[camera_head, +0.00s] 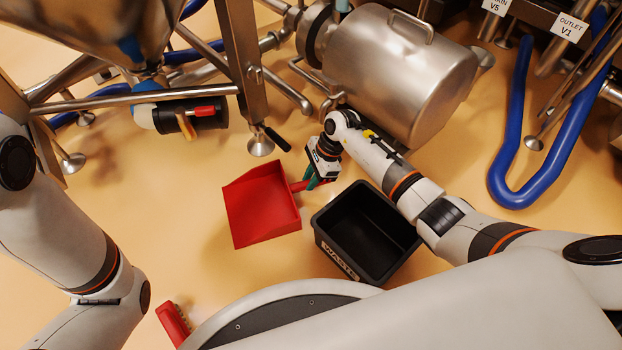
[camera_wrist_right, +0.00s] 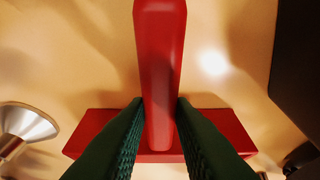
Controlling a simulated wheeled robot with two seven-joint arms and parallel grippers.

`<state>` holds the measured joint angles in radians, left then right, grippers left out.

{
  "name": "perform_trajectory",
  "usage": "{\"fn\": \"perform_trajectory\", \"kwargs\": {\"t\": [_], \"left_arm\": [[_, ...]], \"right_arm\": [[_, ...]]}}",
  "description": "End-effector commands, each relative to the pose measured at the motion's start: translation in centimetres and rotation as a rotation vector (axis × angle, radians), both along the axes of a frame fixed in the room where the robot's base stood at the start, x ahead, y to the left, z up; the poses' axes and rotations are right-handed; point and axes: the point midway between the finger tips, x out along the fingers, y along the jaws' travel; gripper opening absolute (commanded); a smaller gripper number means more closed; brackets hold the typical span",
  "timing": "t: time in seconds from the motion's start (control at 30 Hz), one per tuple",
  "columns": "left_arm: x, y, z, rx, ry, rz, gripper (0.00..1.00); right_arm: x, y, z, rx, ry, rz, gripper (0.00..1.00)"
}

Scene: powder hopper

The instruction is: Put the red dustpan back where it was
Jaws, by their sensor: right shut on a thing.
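The red dustpan (camera_head: 262,205) is in the middle of the head view, its pan to the left and its handle to the right. I cannot tell whether it touches the floor. My right gripper (camera_head: 312,183) is shut on its handle. In the right wrist view the green fingers of the right gripper (camera_wrist_right: 160,135) press on both sides of the red handle (camera_wrist_right: 160,60), with the red pan part (camera_wrist_right: 95,130) of the dustpan behind them. My left arm is at the left edge of the head view, and its gripper is out of the picture.
A black waste bin (camera_head: 335,258) stands just right of the dustpan, under my right arm. A red brush (camera_head: 173,322) lies at the bottom left. A steel frame foot (camera_head: 260,146) and steel tank (camera_head: 400,75) stand behind. Open floor lies left of the dustpan.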

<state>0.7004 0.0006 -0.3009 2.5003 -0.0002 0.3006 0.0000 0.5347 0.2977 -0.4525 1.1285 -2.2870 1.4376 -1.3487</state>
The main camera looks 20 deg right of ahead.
Motion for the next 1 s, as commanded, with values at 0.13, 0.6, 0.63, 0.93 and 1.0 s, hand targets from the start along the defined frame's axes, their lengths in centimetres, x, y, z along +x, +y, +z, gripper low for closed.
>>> {"fn": "perform_trajectory", "kwargs": {"t": [0.13, 0.6, 0.63, 0.93, 1.0], "left_arm": [[0.0, 0.0, -0.1, 0.0, 0.0, 0.0, 0.36], [0.0, 0.0, 0.5, 0.0, 0.001, 0.001, 0.36], [0.0, 0.0, 0.8, 0.0, 0.001, 0.001, 0.36], [0.0, 0.0, 5.0, 0.0, 0.001, 0.001, 0.36], [0.0, 0.0, 5.8, 0.0, 0.001, 0.001, 0.36]], "right_arm": [[0.0, 0.0, -0.2, 0.0, 0.0, 0.0, 0.28], [0.0, -0.2, 0.6, -0.001, -0.001, 0.0, 0.43], [0.0, -0.4, 1.0, -0.002, -0.001, 0.0, 0.43], [0.0, -2.7, 6.9, -0.003, -0.001, 0.0, 0.43], [0.0, -3.3, 8.2, -0.004, -0.001, 0.0, 0.43]]}}
